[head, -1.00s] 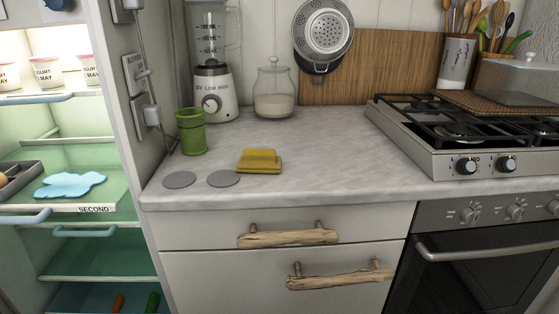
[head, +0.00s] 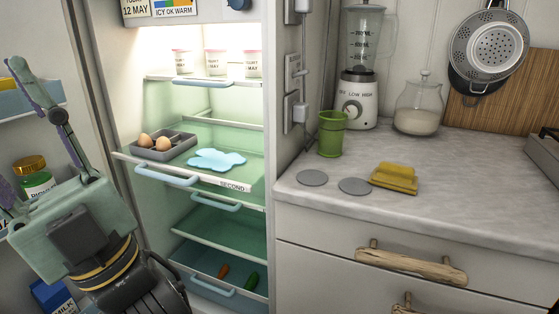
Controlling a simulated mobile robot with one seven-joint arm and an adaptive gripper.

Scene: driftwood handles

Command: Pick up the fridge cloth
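A folded yellow cloth (head: 395,177) lies on the grey counter to the right of the fridge. A flat light-blue patch (head: 215,160) with a wavy outline lies on the fridge shelf labelled "SECOND"; I cannot tell whether it is a cloth or a spill. My gripper (head: 12,130) is at the left edge of the head view, in front of the fridge door. Its fingers are spread wide apart and nothing shows between them. It is well to the left of both the blue patch and the yellow cloth.
The fridge (head: 206,118) stands open, its door with jars at left. An egg tray (head: 163,148) sits left of the blue patch. Yogurt cups stand above. Two grey discs (head: 312,178) and a green cup (head: 331,134) are near the yellow cloth. The counter's front right is clear.

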